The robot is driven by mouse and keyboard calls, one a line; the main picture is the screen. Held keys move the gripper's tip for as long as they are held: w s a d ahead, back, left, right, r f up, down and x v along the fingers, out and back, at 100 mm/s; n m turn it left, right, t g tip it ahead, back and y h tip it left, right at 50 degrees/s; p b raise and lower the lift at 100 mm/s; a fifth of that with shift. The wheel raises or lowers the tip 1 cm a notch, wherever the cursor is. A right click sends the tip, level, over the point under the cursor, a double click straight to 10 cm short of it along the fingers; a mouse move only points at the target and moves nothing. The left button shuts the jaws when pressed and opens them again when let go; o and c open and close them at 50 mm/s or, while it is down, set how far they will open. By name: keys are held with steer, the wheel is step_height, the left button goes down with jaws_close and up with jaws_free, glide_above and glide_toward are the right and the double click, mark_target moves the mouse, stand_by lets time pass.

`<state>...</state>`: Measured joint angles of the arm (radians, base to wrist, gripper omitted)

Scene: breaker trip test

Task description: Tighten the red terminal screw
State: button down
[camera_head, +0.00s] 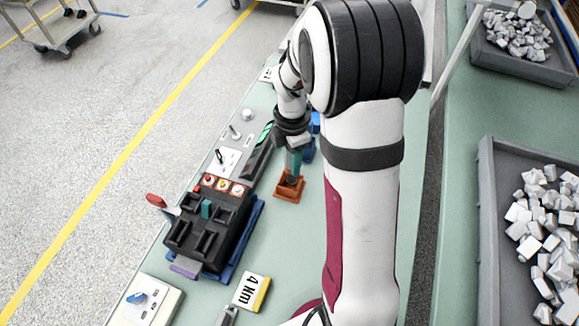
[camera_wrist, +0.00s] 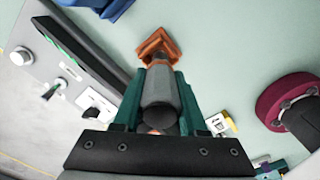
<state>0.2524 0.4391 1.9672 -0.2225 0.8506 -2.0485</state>
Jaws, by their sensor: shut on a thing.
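My gripper (camera_head: 293,160) points down above a small orange holder (camera_head: 289,190). In the wrist view its teal fingers (camera_wrist: 160,85) are shut on a grey tool with a dark end (camera_wrist: 160,95). The tool's far end lies in line with the orange holder (camera_wrist: 158,44); I cannot tell whether it is in the holder or just above it. The black breaker block (camera_head: 205,228) sits on a blue base to the left, with a row of red and orange round marks (camera_head: 223,185) along its far edge. I cannot make out which one is the red terminal screw.
A panel with knobs and switches (camera_head: 233,150) runs along the bench's left edge. A red-handled lever (camera_head: 157,201) sticks out beside the block. A yellow-edged "4 Nm" sign (camera_head: 251,291) lies in front. Blue parts (camera_head: 309,150) stand behind the holder.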

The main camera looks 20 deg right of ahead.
steer(key=s+d+r, duration=0.6)
steer(key=s+d, duration=0.1)
steer(key=d, duration=0.1)
steer(key=w+a+r+n, duration=0.2)
steer(key=w+a, duration=0.2)
steer(key=a, duration=0.5)
steer(key=w+a+r+n, duration=0.2)
steer(key=w+a+r, duration=0.1)
steer(key=a, duration=0.5)
steer(key=w+a+r+n, duration=0.2)
steer(key=w+a, duration=0.3)
steer(key=a, duration=0.4)
steer(key=shift+a+r, duration=0.35)
steer(key=shift+r, duration=0.3)
steer(key=shift+f, duration=3.3)
steer(key=shift+f, duration=0.8)
steer(key=shift+r, duration=0.1)
steer(key=shift+r, duration=2.95)
